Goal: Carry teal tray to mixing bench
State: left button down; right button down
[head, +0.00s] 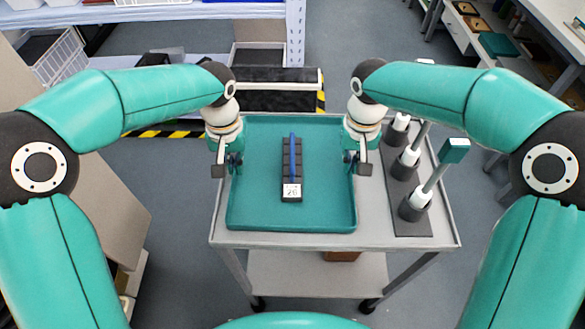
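The teal tray (255,215) lies flat on a grey wheeled cart (290,241). A dark rack (292,170) stands in it, with a blue stick-like item (293,150) and a white label reading 26. My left gripper (228,165) is at the tray's left rim, pointing down. My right gripper (356,163) is at the right rim, mirrored. Each seems to have one finger inside and one outside the rim. Whether they are closed on it is too small to tell. I cannot tell which bench is the mixing bench.
Several pipette-like tools (414,205) stand upright on a dark strip beside the tray, close to my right gripper. A black box with yellow-black striping (280,92) sits behind the cart. Shelving (200,11) is at the back left, benches (555,22) at the upper right. Floor shows between.

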pick_arm(q)
jog(key=shift+r, duration=0.15)
pick_arm(e)
jog(key=shift+r, duration=0.15)
